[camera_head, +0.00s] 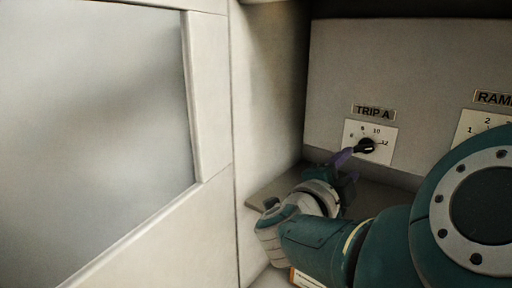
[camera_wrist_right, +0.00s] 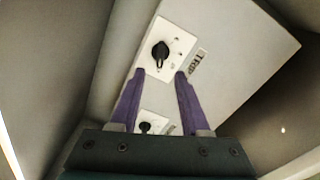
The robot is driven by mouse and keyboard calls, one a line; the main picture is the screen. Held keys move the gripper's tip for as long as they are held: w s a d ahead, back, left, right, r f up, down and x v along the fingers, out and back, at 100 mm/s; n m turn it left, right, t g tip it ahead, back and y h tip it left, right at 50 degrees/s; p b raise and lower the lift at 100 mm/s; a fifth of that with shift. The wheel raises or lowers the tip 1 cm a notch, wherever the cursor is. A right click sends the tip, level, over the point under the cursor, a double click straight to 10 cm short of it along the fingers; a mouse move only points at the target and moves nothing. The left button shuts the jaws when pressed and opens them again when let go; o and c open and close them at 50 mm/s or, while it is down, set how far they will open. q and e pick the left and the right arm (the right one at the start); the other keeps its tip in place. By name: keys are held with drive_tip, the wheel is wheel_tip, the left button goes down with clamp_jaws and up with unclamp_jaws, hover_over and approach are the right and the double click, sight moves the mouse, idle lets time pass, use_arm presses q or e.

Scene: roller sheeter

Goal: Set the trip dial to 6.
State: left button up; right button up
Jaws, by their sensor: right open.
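The trip dial (camera_head: 367,146) is a black knob on a white plate under the "TRIP A" label, on the grey panel in the head view. The 10 and 12 on its scale are readable; the smaller numbers are blurred. I cannot tell for sure which number the knob points to. In the right wrist view the dial (camera_wrist_right: 160,52) lies just beyond my fingertips, its narrow end towards the picture's bottom. My right gripper (camera_head: 347,156) is open, its purple fingers close to the dial's left side in the head view. In the wrist view the gripper (camera_wrist_right: 160,73) shows nothing held. Contact cannot be told.
A second dial plate (camera_head: 470,129) under a label starting "RAM" is at the right, partly hidden by my right arm. Its knob (camera_wrist_right: 145,127) appears to be the lower one in the wrist view. A pale wall (camera_head: 268,90) stands left of the panel. A ledge (camera_head: 262,192) runs below.

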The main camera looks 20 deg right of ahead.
sight(363, 149)
drive_tip(key=b+x, duration=0.4)
drive_tip(key=x, duration=0.3)
drive_tip(key=shift+w+d+f, duration=0.15)
drive_tip(key=shift+d, duration=0.15)
drive_tip(key=shift+w+d, duration=0.2)
drive_tip(key=shift+d, duration=0.15)
drive_tip(key=shift+c, duration=0.3)
clamp_jaws()
